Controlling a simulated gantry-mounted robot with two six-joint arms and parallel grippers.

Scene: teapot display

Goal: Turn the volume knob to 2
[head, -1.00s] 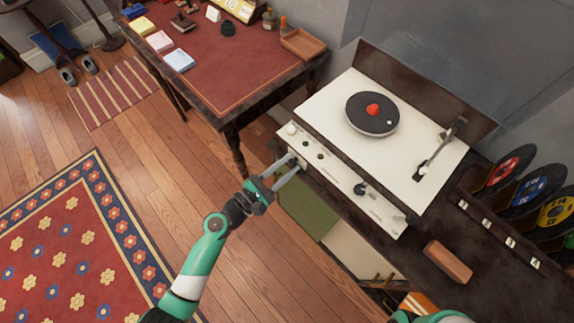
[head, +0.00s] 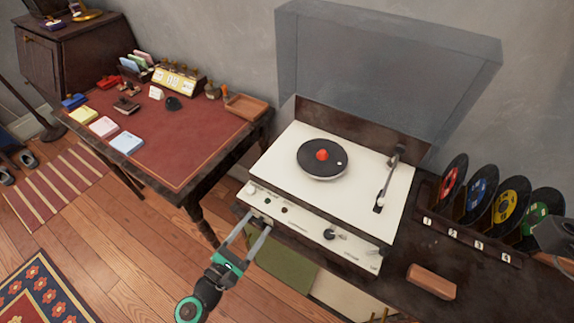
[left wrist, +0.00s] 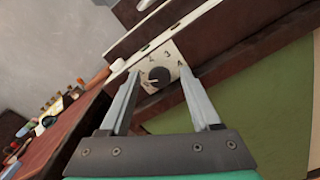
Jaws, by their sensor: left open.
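The record player (head: 375,170) has a cream top and a front strip of controls. In the left wrist view, a round dark knob (left wrist: 158,77) sits on a light plate with digits around it. A 3 is legible above it; I cannot tell which mark it points to. My left gripper (head: 259,221) is open at the left end of the player's front in the head view. In the wrist view its fingers (left wrist: 158,85) stand either side of the knob, with visible gaps and nothing held.
A black record (head: 312,172) with a red centre lies on the player, below a raised clear lid (head: 400,70). A second dark knob (head: 330,235) is farther right on the strip. Racked records (head: 482,195) and a brown block (head: 431,281) are at right. The red-topped desk (head: 190,145) is left.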

